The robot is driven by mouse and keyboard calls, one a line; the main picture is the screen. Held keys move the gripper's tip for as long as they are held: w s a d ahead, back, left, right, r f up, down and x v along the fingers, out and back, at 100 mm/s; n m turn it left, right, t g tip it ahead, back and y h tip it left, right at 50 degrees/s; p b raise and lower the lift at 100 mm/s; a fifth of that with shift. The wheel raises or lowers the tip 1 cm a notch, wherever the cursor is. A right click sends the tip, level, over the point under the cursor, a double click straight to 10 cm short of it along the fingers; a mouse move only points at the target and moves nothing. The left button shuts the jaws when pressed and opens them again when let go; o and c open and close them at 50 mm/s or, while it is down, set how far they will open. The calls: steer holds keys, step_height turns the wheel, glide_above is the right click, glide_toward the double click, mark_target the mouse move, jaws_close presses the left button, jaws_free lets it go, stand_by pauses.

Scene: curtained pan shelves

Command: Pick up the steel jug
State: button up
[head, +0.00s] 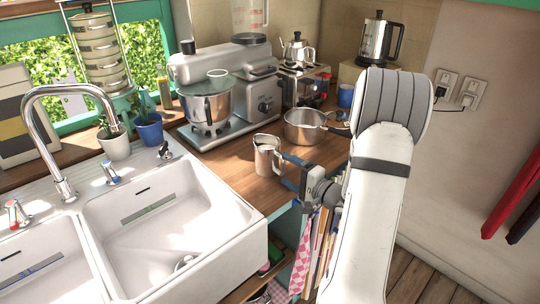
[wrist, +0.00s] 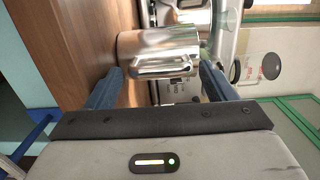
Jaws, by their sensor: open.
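The steel jug (head: 265,160) stands upright on the wooden counter, to the right of the sink. In the wrist view the jug (wrist: 150,46) lies sideways in the picture, with its handle (wrist: 165,69) facing my gripper. My gripper (head: 286,170) is open and empty, just to the right of the jug in the head view. In the wrist view its two blue fingers (wrist: 162,74) point at the jug, one on each side of the handle. I cannot tell whether the fingers touch the jug.
A saucepan (head: 305,127) stands close behind the jug. A stand mixer with a steel bowl (head: 208,103) is behind to the left. A white double sink (head: 165,220) is left of the jug. Books (head: 322,245) sit below the counter edge.

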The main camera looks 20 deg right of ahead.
mark_target(284, 168)
steer(key=x, duration=0.3)
steer(key=shift+p, duration=0.3)
steer(key=shift+c, duration=0.3)
steer(key=c, duration=1)
steer(key=shift+c, duration=0.7)
